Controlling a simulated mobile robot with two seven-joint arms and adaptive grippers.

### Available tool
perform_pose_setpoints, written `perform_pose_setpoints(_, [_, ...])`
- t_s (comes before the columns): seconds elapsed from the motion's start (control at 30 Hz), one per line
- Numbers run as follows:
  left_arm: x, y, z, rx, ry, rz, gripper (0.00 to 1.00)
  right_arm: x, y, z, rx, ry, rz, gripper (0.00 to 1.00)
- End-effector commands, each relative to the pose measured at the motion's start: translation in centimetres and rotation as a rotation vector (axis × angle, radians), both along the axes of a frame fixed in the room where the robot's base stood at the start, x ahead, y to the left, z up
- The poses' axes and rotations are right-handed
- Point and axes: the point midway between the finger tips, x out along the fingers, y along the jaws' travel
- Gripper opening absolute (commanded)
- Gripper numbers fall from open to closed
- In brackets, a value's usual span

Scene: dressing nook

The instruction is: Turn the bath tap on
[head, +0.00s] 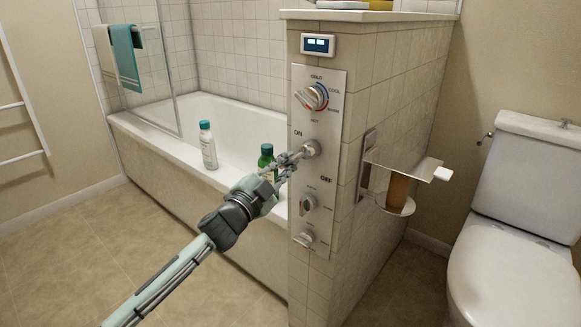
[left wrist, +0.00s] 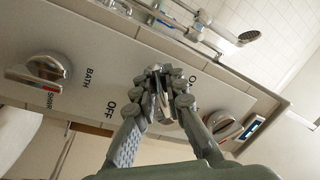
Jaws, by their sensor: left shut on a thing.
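The wall panel (head: 335,125) on the tiled end wall of the bath carries a tap lever (head: 312,148) between an ON mark above and an OFF mark below. My left gripper (head: 294,158) is shut on the lever's handle, which sticks out to the left from its round base. In the left wrist view my left gripper's fingers (left wrist: 160,82) close around the metal handle between the OFF and ON marks. The fingers hide most of the handle. No running water shows; the spout is not clearly in view. My right gripper is out of view.
A temperature dial (head: 312,97) is above the lever, with a selector knob (head: 308,202) and a lower knob (head: 307,238) below.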

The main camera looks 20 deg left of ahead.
Motion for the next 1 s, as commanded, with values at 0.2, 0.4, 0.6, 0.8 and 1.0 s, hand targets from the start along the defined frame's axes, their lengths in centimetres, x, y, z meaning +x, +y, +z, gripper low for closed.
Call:
perform_pose_setpoints(0.2, [0.2, 0.5, 0.7, 0.137, -0.05, -0.001, 0.0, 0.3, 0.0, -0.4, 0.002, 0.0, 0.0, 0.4])
perform_pose_setpoints(0.4, [0.2, 0.6, 1.1, 0.215, -0.078, -0.002, 0.0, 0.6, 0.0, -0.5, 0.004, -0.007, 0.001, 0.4])
perform_pose_setpoints(0.6, [0.3, 0.7, 1.2, 0.251, -0.091, -0.001, 0.0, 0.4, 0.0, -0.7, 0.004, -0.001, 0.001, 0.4])
perform_pose_setpoints(0.8, [0.3, 0.7, 1.3, 0.258, -0.093, -0.001, 0.0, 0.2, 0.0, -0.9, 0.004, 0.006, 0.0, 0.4])
perform_pose_setpoints(1.0, [0.3, 0.7, 1.3, 0.257, -0.093, -0.001, 0.0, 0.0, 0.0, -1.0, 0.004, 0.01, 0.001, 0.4])
